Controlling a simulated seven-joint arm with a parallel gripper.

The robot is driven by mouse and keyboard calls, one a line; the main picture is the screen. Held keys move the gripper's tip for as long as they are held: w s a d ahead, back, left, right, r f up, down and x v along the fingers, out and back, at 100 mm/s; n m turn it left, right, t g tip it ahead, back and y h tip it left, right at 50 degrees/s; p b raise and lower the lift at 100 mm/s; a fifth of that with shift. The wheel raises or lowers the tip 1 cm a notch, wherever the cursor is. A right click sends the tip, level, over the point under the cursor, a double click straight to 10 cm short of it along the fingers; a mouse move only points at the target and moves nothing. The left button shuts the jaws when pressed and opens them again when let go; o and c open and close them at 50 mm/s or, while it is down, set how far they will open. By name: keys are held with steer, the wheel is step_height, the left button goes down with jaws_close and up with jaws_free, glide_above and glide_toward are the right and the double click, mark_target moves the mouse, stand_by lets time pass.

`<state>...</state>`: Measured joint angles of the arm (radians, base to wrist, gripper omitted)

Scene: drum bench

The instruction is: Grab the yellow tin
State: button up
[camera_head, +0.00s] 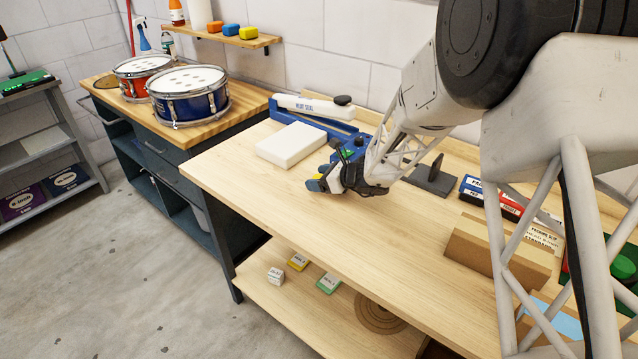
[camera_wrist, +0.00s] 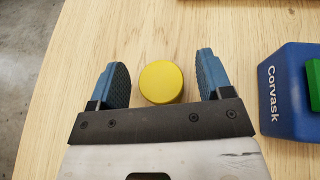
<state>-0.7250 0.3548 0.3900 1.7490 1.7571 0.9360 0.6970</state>
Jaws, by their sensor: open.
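The yellow tin (camera_wrist: 161,82) is round and stands on the wooden bench, seen from above in the wrist view. My gripper (camera_wrist: 161,64) is open, with one blue finger on each side of the tin.
A blue box marked Corvask (camera_wrist: 285,92) with a green part stands just right of my right finger. A white block (camera_head: 291,145) and a blue heat sealer (camera_head: 316,112) lie behind. The bench's front edge is close on the left; the bench front centre is clear.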

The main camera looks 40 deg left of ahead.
mark_target(319, 177)
steer(key=c, duration=1)
steer(key=shift+r, duration=0.15)
steer(key=shift+r, duration=1.55)
steer(key=s+d, duration=0.3)
steer(key=d, duration=0.1)
steer(key=s+d+r, duration=0.1)
steer(key=s+d, duration=0.6)
steer(key=d, duration=0.1)
steer(key=shift+s+d+r, duration=0.1)
steer(key=shift+s+r, duration=0.1)
steer(key=shift+r, duration=0.1)
